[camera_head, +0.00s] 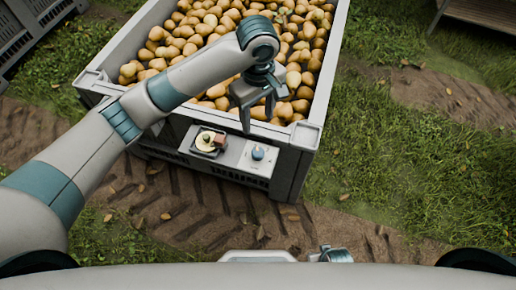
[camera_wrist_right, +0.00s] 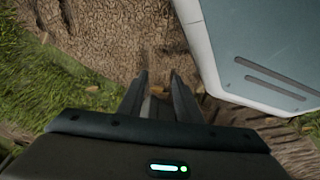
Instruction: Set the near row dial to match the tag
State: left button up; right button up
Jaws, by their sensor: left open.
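A pale panel (camera_head: 233,156) is on the near side of the pear bin. It carries a round cream disc (camera_head: 206,141) in a dark square frame at its left. A small blue-topped knob (camera_head: 258,153) sits on a white plate at its right. A small reddish-brown piece lies between them. I cannot read any marks or tell which is the tag. My left gripper (camera_head: 258,116) points down above the bin's near rim, above the knob and apart from it, open and empty. My right gripper (camera_wrist_right: 158,76) shows in the right wrist view, its fingers apart over bare ground.
The grey bin (camera_head: 305,135) is full of pears (camera_head: 205,30). Another dark crate (camera_head: 22,30) stands at the top left. Grass and a rutted dirt track with fallen leaves surround the bin.

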aim_at(258, 152)
pick_arm(q)
notch_tip(258, 152, down, 16)
jog(key=shift+f+b, duration=0.1)
jog(key=shift+b, duration=0.55)
jog(key=shift+f, duration=0.6)
pick_arm(e)
jog(key=r, duration=0.3)
jog(key=shift+w+a, duration=0.25)
jog(key=shift+w, duration=0.1)
jog(key=shift+w, duration=0.15)
pick_arm(q)
jog(key=c, duration=0.9)
jog(key=shift+c, duration=0.7)
pick_arm(e)
jog(key=shift+w+r, duration=0.15)
jog(key=shift+w, duration=0.3)
